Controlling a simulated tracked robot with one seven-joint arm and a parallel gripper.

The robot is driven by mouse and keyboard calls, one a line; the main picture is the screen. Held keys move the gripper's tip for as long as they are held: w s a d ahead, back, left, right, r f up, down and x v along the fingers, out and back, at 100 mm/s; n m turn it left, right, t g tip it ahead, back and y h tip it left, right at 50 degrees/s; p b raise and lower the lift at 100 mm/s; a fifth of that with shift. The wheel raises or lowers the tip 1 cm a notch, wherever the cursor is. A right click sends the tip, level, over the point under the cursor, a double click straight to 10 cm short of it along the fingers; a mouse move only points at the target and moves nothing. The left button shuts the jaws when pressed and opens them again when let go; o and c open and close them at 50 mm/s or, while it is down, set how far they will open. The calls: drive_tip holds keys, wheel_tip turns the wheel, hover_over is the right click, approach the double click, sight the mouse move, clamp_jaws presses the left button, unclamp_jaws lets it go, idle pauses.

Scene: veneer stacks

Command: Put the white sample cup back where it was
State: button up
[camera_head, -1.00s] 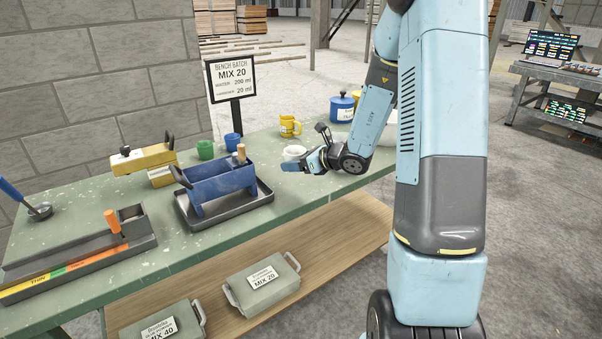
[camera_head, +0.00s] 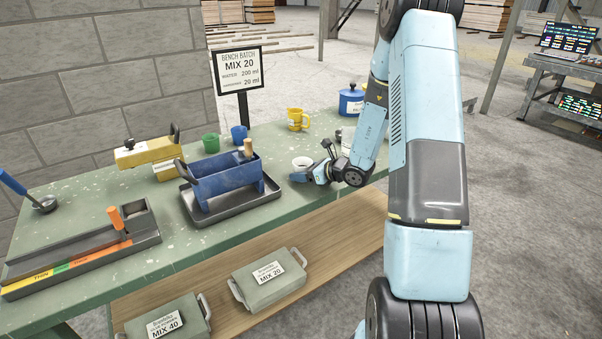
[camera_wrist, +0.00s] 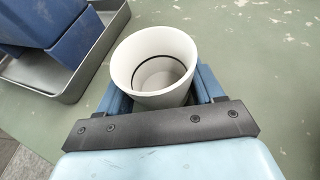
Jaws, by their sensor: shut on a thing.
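The white sample cup (camera_wrist: 153,98) is upright between my gripper's two blue fingers in the wrist view. Its open top faces the camera, and a dark ring line shows inside. My gripper (camera_wrist: 160,97) is shut on it. In the head view the white cup (camera_head: 302,163) shows at the end of my gripper (camera_head: 303,174), over the right part of the green bench (camera_head: 160,235). I cannot tell whether the cup's base touches the bench top.
Left of the cup, a blue holder (camera_head: 222,185) stands in a grey tray (camera_head: 240,205). The bench's front edge is close to my gripper.

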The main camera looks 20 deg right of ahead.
drive_tip(key=shift+f, duration=0.1)
drive_tip(key=o, duration=1.1)
